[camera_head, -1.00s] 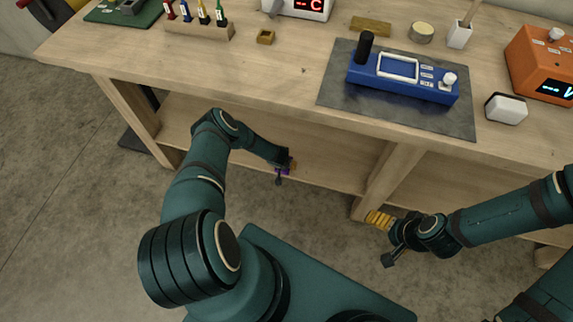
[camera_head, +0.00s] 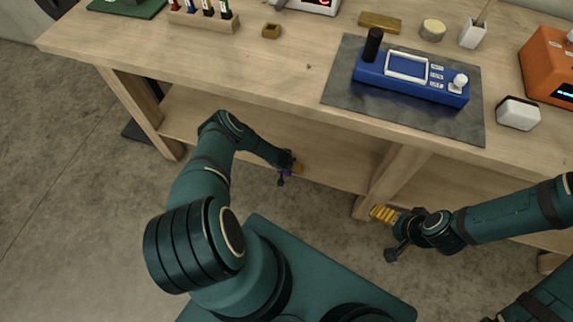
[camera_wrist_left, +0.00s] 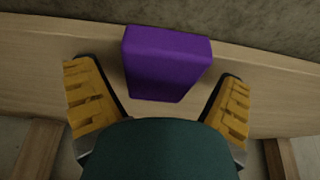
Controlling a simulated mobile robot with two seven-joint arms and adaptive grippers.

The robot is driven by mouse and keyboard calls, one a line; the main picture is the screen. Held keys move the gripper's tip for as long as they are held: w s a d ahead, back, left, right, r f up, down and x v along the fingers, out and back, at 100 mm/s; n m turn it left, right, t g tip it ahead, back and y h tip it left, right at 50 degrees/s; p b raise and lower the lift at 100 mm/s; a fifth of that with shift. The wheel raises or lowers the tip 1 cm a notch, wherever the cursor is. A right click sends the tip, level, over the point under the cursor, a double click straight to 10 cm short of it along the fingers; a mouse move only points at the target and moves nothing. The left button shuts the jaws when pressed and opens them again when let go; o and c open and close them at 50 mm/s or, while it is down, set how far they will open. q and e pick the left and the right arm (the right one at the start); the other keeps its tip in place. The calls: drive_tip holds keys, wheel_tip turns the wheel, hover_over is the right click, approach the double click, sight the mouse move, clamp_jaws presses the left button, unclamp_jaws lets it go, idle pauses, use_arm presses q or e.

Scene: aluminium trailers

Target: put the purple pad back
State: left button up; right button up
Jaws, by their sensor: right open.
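The purple pad (camera_wrist_left: 165,62) stands on a light wooden board in the left wrist view, between the two spread fingers of my left gripper (camera_wrist_left: 160,95). Gaps show between each yellow finger pad and the purple pad's sides. My right gripper (camera_head: 387,233) is open and empty, low in front of the bench's middle leg.
The lower shelf (camera_head: 340,165) runs between legs. Floor on the left is clear.

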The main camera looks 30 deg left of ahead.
use_arm(q)
drive_tip(key=shift+r, duration=0.2)
drive_tip(key=p+v, duration=0.4)
drive_tip(key=v, duration=0.8)
drive_tip(key=shift+p, duration=0.35)
drive_tip(key=shift+s+f, duration=0.1)
